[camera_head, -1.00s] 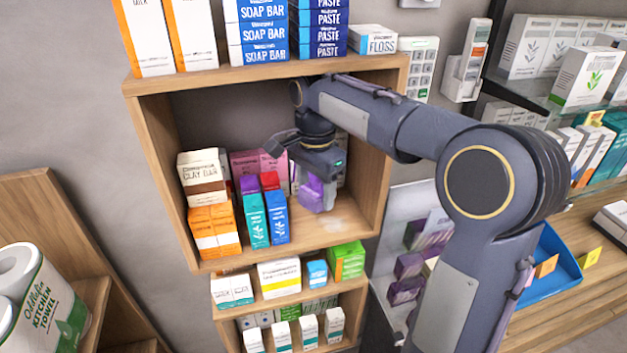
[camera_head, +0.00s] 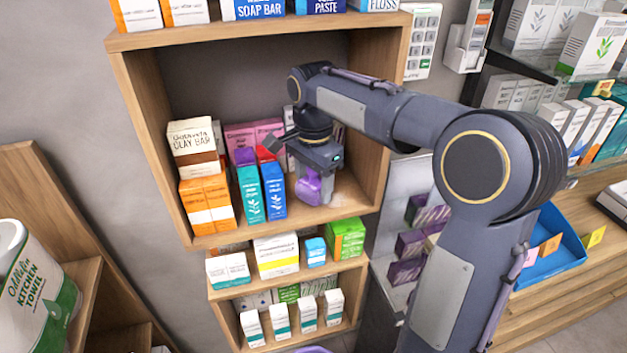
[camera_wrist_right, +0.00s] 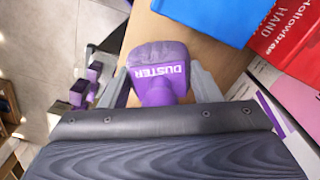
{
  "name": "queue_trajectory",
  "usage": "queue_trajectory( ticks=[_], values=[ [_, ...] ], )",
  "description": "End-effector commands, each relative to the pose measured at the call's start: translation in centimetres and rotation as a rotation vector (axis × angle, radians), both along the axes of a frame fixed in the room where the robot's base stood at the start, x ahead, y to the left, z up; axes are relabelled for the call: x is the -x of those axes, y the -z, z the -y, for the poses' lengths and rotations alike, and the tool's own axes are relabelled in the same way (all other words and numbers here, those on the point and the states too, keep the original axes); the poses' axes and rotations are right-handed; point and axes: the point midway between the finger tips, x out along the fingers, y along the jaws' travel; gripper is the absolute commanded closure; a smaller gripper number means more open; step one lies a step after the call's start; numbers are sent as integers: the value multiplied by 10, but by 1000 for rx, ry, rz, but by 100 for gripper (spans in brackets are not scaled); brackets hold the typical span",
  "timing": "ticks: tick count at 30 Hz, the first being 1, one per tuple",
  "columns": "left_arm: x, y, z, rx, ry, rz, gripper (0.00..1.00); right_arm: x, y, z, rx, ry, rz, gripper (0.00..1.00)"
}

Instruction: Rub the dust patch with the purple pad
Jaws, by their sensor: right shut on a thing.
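The purple pad (camera_head: 310,188) is in my right gripper (camera_head: 314,176), inside the wooden cubby, close above or on its floor; I cannot tell if it touches. In the right wrist view the pad (camera_wrist_right: 158,72), marked DUSTER, sits between the two grey fingers of the gripper (camera_wrist_right: 162,88), which is shut on it. The dust patch (camera_head: 347,203) shows as a faint pale smear on the cubby floor, right of the pad; part of it may be hidden behind the pad. My left gripper is not in view.
A blue box (camera_head: 272,189) and a teal box (camera_head: 250,194) stand just left of the pad. Orange boxes (camera_head: 207,205) and a clay bar box (camera_head: 193,148) stand farther left. The cubby's right wall (camera_head: 376,130) is close to my arm. The floor right of the pad is clear.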

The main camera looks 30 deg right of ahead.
Motion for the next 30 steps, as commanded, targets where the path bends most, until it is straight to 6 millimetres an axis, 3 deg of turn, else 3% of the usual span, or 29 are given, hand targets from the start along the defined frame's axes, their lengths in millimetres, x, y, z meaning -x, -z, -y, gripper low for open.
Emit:
queue_trajectory(
  ticks=[30],
  values=[
    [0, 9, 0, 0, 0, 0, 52, 0, 15, 0, 0, 0, -1, 79]
  ],
)
